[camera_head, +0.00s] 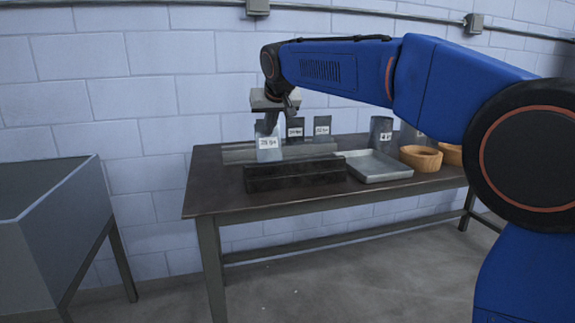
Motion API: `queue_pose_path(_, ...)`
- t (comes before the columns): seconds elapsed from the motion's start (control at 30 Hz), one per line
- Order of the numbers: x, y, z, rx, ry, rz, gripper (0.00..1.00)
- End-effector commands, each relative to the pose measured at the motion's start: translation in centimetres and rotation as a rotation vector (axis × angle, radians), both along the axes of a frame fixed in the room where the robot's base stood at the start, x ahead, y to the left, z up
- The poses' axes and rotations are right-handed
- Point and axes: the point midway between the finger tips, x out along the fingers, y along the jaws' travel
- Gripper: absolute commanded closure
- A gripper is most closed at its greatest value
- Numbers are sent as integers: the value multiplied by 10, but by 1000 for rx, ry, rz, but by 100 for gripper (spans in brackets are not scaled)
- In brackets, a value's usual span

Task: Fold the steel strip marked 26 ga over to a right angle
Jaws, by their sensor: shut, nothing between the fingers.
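A light steel strip (269,154) stands near upright at the left of the table, above the back edge of a long dark block (295,176). Its white label seems to read 26 ga, though the print is small. Its lower end is hidden behind the block. My gripper (270,122) is shut with nothing between its fingers. It is at the strip's top edge; I cannot tell whether it touches. Two darker labelled strips, one to the right (295,122) and one farther right (322,134), stand behind; their labels are hard to read.
A grey metal tray (376,167) lies right of the block. Wooden bowls (420,159) and a grey labelled cylinder (381,126) stand farther right. The dark table (215,196) is bare at its front left. A grey bin (40,235) stands left of the table. A block wall is close behind.

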Motion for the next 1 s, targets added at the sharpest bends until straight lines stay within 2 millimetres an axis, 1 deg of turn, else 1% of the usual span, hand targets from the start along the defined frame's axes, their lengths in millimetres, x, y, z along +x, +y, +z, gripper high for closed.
queue_pose_path(0.2, 9, 2, -2, 1, -2, 0, 100)
queue_pose_path(0.67, 11, 3, -3, 0, -1, -1, 100)
queue_pose_path(1.0, 22, 6, -7, 0, -1, -1, 100)
